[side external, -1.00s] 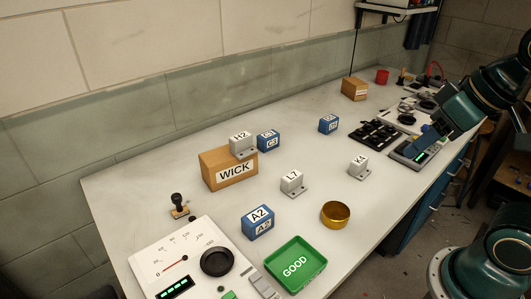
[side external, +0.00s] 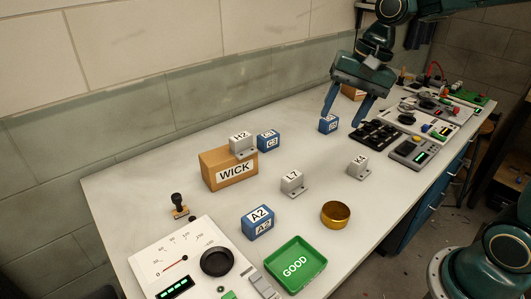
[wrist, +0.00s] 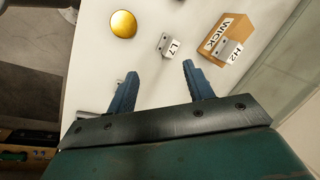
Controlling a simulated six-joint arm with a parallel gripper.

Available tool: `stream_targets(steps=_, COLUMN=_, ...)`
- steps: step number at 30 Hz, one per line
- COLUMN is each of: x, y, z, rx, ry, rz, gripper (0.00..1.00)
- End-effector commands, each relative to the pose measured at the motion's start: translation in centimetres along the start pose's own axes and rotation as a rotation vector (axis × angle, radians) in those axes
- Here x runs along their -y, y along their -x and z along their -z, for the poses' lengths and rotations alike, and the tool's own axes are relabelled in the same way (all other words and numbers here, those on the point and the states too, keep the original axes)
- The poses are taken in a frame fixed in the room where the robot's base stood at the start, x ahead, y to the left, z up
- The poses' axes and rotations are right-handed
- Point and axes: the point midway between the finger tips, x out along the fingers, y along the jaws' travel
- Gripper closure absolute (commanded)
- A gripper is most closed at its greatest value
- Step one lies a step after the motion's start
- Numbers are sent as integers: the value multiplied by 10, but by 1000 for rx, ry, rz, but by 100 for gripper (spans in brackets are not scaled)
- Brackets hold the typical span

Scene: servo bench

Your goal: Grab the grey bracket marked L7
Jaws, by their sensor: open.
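The grey bracket marked L7 (side external: 292,183) stands on the bench top between the wooden WICK box and the brass bowl, with clear bench around it. In the wrist view the L7 bracket (wrist: 166,45) lies beyond my fingertips, roughly between their lines. My gripper (side external: 340,121) is open and empty, above the far part of the bench, behind and to the right of the L7 bracket and well apart from it. Its two blue fingers point down near a small blue block. In the wrist view the open gripper (wrist: 160,70) has nothing between its fingers.
Another grey bracket, H2 (side external: 240,145), sits on the WICK box (side external: 219,177). Grey bracket K4 (side external: 358,168) stands right of L7. The brass bowl (side external: 336,215), blue block A2 (side external: 257,224) and green GOOD tray (side external: 323,264) are nearer. A blue block (side external: 328,124) is by my fingers.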

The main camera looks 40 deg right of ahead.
Motion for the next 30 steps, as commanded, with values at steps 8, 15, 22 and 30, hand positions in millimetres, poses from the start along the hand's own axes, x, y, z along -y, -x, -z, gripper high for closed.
stream_targets(steps=8, x=19, y=-38, z=41, rx=101, ry=-264, rz=-31, gripper=48)
stream_targets(steps=15, x=26, y=-75, z=74, rx=183, ry=-491, rz=-70, gripper=48)
stream_targets(steps=22, x=26, y=-107, z=97, rx=241, ry=-665, rz=-110, gripper=48)
stream_targets(steps=30, x=25, y=-119, z=105, rx=263, ry=-735, rz=-128, gripper=48)
